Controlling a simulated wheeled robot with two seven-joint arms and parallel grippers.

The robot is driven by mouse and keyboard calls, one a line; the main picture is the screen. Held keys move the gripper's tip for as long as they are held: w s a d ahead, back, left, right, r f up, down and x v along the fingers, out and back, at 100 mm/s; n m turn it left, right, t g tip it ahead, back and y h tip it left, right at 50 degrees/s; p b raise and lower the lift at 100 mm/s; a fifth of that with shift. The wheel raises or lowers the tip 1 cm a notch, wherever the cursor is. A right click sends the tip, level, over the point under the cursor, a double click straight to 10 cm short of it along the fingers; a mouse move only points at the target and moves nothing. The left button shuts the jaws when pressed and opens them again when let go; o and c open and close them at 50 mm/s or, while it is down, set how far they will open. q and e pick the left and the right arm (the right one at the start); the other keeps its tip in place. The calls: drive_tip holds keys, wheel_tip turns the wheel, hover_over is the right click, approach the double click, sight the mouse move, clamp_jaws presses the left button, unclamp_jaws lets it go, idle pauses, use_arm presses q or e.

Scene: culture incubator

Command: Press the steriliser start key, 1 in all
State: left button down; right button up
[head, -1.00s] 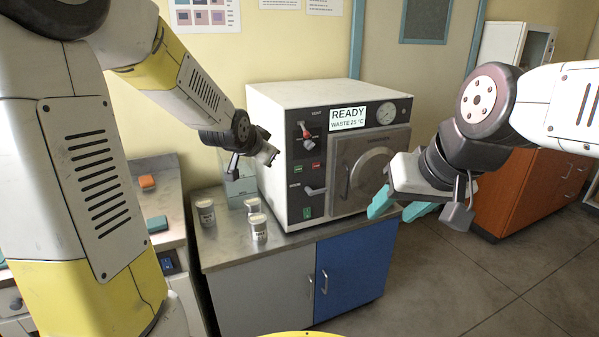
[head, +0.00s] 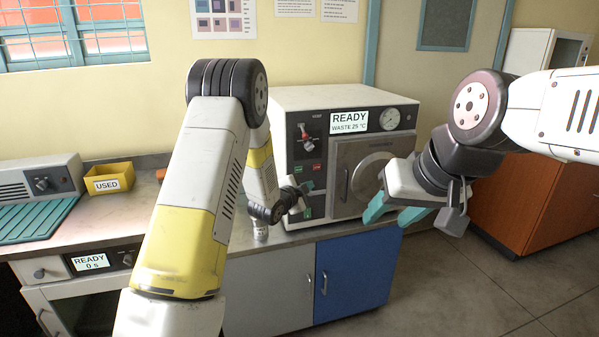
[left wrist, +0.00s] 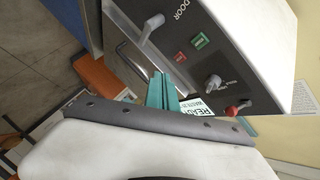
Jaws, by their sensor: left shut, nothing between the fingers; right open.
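The steriliser (head: 345,98) is a white cabinet with a dark front panel and a round-hatched door. Its display (head: 349,121) reads READY, WASTE 25 °C. A green key (left wrist: 200,42) and a red key (left wrist: 180,57) sit side by side on the panel; their lettering is too small to read. My left gripper (head: 308,186) is shut and empty in front of the panel, below the keys in the head view. Its teal fingers (left wrist: 160,90) show apart from both keys in the left wrist view. My right gripper (head: 393,212) is open and empty in front of the door.
A door lever (left wrist: 148,28) and a red-tipped valve (left wrist: 238,107) stick out of the panel near the keys. A yellow USED bin (head: 109,179) is at the left.

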use_arm(q)
drive_tip(key=shift+w+a, duration=0.45)
drive_tip(key=shift+w, duration=0.95)
drive_tip(key=shift+w+a, duration=0.45)
drive_tip(key=shift+w, duration=0.95)
drive_tip(key=shift+w+a, duration=0.45)
drive_tip(key=shift+w, duration=0.95)
drive_tip(key=shift+w+a, duration=0.1)
drive_tip(key=shift+w, duration=0.25)
drive_tip(key=shift+w+a, duration=0.15)
drive_tip(key=shift+w, duration=0.2)
drive_tip(key=shift+s, duration=0.1)
drive_tip(key=shift+s+d, duration=0.2)
drive_tip(key=shift+s, duration=0.45)
drive_tip(key=shift+s+d, duration=0.25)
drive_tip(key=shift+s, duration=0.55)
drive_tip(key=shift+s+d, duration=0.3)
drive_tip(key=shift+s, duration=0.5)
drive_tip(key=shift+s+d, duration=0.25)
drive_tip(key=shift+s, duration=0.55)
